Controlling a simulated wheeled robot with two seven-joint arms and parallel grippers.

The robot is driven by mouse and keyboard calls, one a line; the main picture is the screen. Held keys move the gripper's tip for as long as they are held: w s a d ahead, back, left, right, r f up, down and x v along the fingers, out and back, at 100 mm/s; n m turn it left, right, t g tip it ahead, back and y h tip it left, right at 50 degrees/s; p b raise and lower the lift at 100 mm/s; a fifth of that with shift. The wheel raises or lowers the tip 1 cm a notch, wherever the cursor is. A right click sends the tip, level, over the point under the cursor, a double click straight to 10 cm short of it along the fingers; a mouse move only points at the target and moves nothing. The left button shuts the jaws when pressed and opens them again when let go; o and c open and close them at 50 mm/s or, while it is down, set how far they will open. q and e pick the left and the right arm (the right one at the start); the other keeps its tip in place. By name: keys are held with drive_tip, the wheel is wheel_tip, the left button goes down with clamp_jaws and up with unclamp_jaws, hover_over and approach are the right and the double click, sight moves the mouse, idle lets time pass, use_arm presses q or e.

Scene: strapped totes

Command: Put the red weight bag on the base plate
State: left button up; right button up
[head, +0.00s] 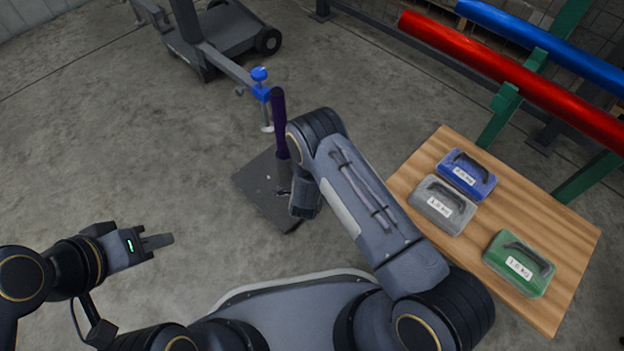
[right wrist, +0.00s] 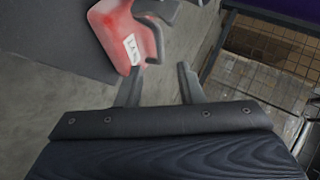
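The red weight bag (right wrist: 124,38), with a white label, shows at the upper left of the right wrist view. It lies at the edge of a dark grey flat surface that looks like the base plate (right wrist: 50,35); I cannot tell if it rests fully on it. My right gripper (right wrist: 160,80) is open, its fingers apart with nothing between them, and the bag lies just beyond the left finger. In the head view the base plate (head: 255,190) carries a purple-topped post; my right arm hides the bag and right gripper. My left gripper (head: 160,240) hangs empty, seen edge-on.
A wooden table (head: 560,235) at right holds a blue case (head: 467,178), a grey case (head: 442,207) and a green case (head: 518,265). Red (head: 500,75) and blue rails stand behind it. A wheeled cart (head: 220,35) is at the back. Floor at left is clear.

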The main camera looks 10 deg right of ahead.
drive_tip(key=w+d+r+n+g+y, duration=0.1)
drive_tip(key=d+r+y, duration=0.1)
drive_tip(key=r, duration=0.8)
drive_tip(key=w+d+r+n+g+y, duration=0.1)
drive_tip(key=r+n+y, duration=0.1)
drive_tip(key=r, duration=0.7)
drive_tip(key=s+d+r+n+y, duration=0.25)
drive_tip(key=s+r, duration=0.45)
drive_tip(key=r, duration=0.6)
drive_tip(key=s+d+r+n+g+y, duration=0.1)
drive_tip(key=s+r+n, duration=0.25)
drive_tip(key=s, duration=0.25)
drive_tip(key=s+d+r+n+g, duration=0.1)
drive_tip(key=s+r+n, duration=0.1)
drive_tip(key=s+r, duration=0.3)
drive_tip(key=s+d+f+n+g, duration=0.1)
drive_tip(key=s+n, duration=0.4)
drive_tip(key=s, duration=1.4)
drive_tip(key=shift+s+d+n+g, duration=0.15)
drive_tip(key=shift+d+n+g, duration=0.15)
drive_tip(key=shift+d+n, duration=0.1)
